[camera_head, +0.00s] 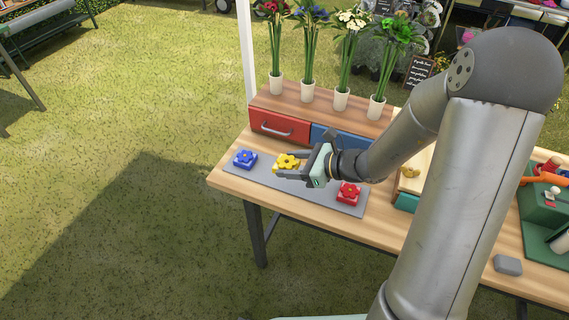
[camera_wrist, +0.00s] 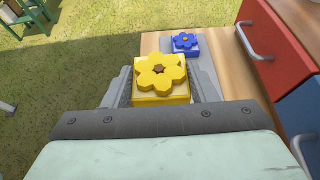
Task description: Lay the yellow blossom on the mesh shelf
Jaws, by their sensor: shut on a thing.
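The yellow blossom (camera_head: 287,161) is a yellow flower with a brown centre on a square yellow block. It also shows in the wrist view (camera_wrist: 160,73). My gripper (camera_head: 289,164) is shut on the block, one finger on each side, over the grey mat (camera_head: 258,173). I cannot tell whether the block touches the mat. I cannot make out a mesh shelf for certain in either view.
A blue blossom (camera_head: 245,158) lies left on the mat and a red blossom (camera_head: 348,193) lies right. Behind stand a red drawer (camera_head: 278,126) and a blue drawer (camera_head: 335,142), with several potted flowers (camera_head: 341,98) on top. A grey block (camera_head: 508,265) lies at the front right.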

